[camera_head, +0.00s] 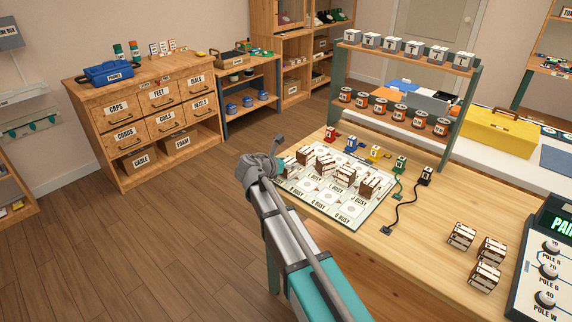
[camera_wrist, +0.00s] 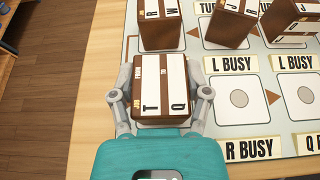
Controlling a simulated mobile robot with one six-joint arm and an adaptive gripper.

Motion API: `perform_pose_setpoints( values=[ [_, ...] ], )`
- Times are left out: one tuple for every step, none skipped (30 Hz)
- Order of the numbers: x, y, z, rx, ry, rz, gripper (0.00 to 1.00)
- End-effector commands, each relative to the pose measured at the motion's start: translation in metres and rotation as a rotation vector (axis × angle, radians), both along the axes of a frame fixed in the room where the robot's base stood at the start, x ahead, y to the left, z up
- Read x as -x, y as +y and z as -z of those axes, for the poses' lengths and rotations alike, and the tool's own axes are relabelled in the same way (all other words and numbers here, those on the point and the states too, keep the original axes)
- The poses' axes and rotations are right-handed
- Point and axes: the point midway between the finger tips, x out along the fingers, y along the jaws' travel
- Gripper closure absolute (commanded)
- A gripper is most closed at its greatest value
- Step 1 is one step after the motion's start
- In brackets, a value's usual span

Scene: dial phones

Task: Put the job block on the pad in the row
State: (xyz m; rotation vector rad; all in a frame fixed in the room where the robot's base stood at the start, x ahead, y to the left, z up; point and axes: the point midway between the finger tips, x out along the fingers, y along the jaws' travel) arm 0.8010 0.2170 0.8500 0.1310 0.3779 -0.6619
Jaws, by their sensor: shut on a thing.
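My gripper (camera_wrist: 162,92) is shut on a brown block with white strips marked T and Q (camera_wrist: 161,70), seen in the wrist view. The block is over the left edge of the pale pad mat (camera_wrist: 201,70); I cannot tell whether it touches.
Several striped blocks (camera_head: 490,250) stand at the table's right, beside a dark panel (camera_head: 541,262) with dials. Coloured plugs with cords (camera_head: 400,164) line the mat's back edge. A shelf rack (camera_head: 405,54) stands behind.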

Motion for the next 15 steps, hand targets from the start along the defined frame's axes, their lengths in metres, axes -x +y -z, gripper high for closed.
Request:
perform_pose_setpoints(
  values=[
    [0.0000,-0.0001,-0.0002,0.000,0.000,0.000,0.87],
    [0.0000,-0.0001,-0.0001,0.000,0.000,0.000,0.87],
    [0.0000,-0.0001,0.0006,0.000,0.000,0.000,0.87],
    [0.0000,-0.0001,0.0013,0.000,0.000,0.000,0.87],
    [-0.0001,-0.0002,0.0022,0.000,0.000,0.000,0.87],
    [0.0000,-0.0001,0.0034,0.000,0.000,0.000,0.87],
    [0.0000,-0.0001,0.0026,0.000,0.000,0.000,0.34],
    [-0.0001,-0.0002,0.0022,0.000,0.000,0.000,0.29],
    [0.0000,-0.0001,0.0021,0.000,0.000,0.000,0.21],
    [0.0000,-0.0001,0.0021,0.000,0.000,0.000,0.16],
    [0.0000,-0.0001,0.0021,0.000,0.000,0.000,0.10],
    [0.0000,-0.0001,0.0021,0.000,0.000,0.000,0.03],
    [-0.0001,-0.0002,0.0021,0.000,0.000,0.000,0.01],
    [0.0000,-0.0001,0.0021,0.000,0.000,0.000,0.01],
    [0.0000,-0.0001,0.0021,0.000,0.000,0.000,0.01]
  ],
)
